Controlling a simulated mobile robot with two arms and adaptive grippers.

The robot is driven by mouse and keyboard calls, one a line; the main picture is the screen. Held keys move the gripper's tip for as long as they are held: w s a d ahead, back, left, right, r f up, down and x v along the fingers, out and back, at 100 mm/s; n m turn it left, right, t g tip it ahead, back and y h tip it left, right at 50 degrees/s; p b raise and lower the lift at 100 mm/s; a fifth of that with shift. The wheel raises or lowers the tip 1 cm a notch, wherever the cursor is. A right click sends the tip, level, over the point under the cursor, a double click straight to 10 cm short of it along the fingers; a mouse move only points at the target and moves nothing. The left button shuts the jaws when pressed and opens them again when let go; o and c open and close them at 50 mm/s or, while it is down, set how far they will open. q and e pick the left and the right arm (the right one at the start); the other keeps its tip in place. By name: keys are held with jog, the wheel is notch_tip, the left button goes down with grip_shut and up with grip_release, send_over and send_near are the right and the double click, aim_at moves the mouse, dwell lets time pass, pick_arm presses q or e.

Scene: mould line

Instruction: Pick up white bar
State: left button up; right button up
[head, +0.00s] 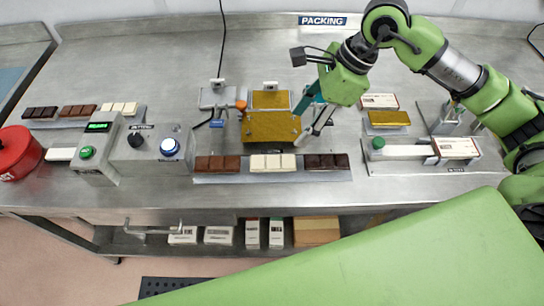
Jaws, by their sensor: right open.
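A white bar (272,163) lies in the middle of the front tray (270,178), between a brown bar (218,164) and a dark bar (326,162). Another white bar (119,109) lies at the far left beside similar brown and dark bars. My right gripper (309,124) is open and empty. It is over the bench, behind and to the right of the middle white bar and beside the gold mould (271,126). My left gripper is out of view.
A control box (150,150) with a knob and lit button stands left of the front tray. A packing fixture (408,153) with boxes is at the right. Bare bench lies in front of the tray.

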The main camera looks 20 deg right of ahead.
jog(key=p, duration=0.2)
send_near(273, 161)
jog(key=shift+w+a+f, duration=0.15)
jog(key=shift+w+f, duration=0.1)
jog(key=shift+f, duration=0.2)
jog(key=shift+w+a+f, duration=0.2)
jog(key=shift+w+f, duration=0.05)
jog(key=shift+f, duration=0.2)
jog(key=shift+s+a+f+p, duration=0.1)
jog(key=shift+a+f+p, duration=0.1)
jog(key=shift+p, duration=0.1)
jog(key=p+x, duration=0.1)
jog(key=x, duration=0.1)
jog(key=p+x, duration=0.1)
jog(key=x, duration=0.1)
jog(key=shift+s+f, duration=0.1)
jog(key=shift+s, duration=0.2)
jog(key=shift+a+f, duration=0.1)
jog(key=shift+f, duration=0.25)
jog(key=c, duration=1.2)
